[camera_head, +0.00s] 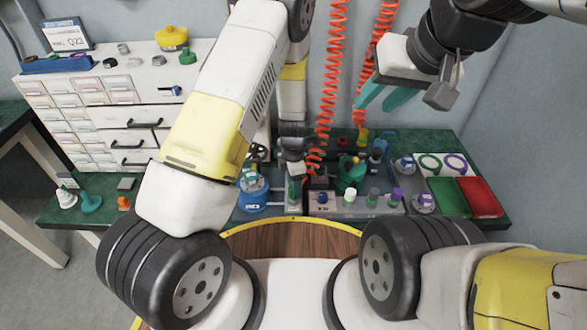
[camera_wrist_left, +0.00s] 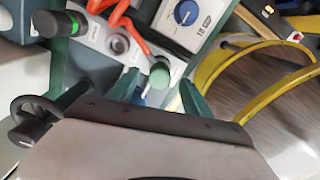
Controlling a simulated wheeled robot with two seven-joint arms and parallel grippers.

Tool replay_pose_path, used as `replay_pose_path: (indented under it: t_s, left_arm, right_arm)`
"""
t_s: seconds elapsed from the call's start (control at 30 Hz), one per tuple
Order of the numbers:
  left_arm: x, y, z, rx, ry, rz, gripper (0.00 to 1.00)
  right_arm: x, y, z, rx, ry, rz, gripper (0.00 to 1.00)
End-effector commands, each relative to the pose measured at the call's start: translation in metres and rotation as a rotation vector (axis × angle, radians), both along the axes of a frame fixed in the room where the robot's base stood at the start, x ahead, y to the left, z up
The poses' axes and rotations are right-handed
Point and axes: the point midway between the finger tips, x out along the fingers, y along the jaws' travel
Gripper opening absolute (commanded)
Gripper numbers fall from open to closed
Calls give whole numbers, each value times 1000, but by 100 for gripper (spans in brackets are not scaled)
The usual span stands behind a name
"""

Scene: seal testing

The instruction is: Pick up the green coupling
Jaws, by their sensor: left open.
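The green coupling (camera_wrist_left: 160,75) shows in the left wrist view as a pale green rounded cap standing in a grey holder. It lies between the two teal fingers of my left gripper (camera_wrist_left: 160,97), which is open; the fingers appear apart from it. In the head view my left gripper (camera_head: 294,186) points down at the left end of the grey holder (camera_head: 330,208), and the green coupling cannot be made out clearly there. My right gripper (camera_head: 388,97) hangs empty at the upper right, above the bench, with its teal fingers apart.
A dark coupling with a green band (camera_wrist_left: 62,24) and a purple-topped one (camera_head: 396,194) stand in the holder. A blue device with a dial (camera_head: 252,190) is at the left. Orange coiled hoses (camera_head: 324,90) hang behind. Green (camera_head: 446,198) and red (camera_head: 480,196) trays lie right.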

Motion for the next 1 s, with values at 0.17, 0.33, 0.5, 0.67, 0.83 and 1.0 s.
replay_pose_path:
  t_s: [0.17, 0.33, 0.5, 0.67, 0.83, 1.0]
  left_arm:
    - [0, 0, -23, 0, 1, -1, 58]
    - [0, 0, -26, -1, 0, -1, 58]
    - [0, 0, -26, -1, 0, -1, 46]
    - [0, 0, -26, -1, 0, -1, 15]
    - [0, 0, -26, -1, 0, -1, 0]
    - [0, 0, -25, -1, 0, -1, 0]
  right_arm:
    - [0, 0, 0, 0, 0, 0, 36]
    - [0, 0, 0, 0, 0, 0, 36]
    - [0, 0, 0, 0, 0, 0, 36]
    - [0, 0, 0, 0, 0, 0, 36]
    - [0, 0, 0, 0, 0, 0, 36]
    - [0, 0, 0, 0, 0, 0, 36]
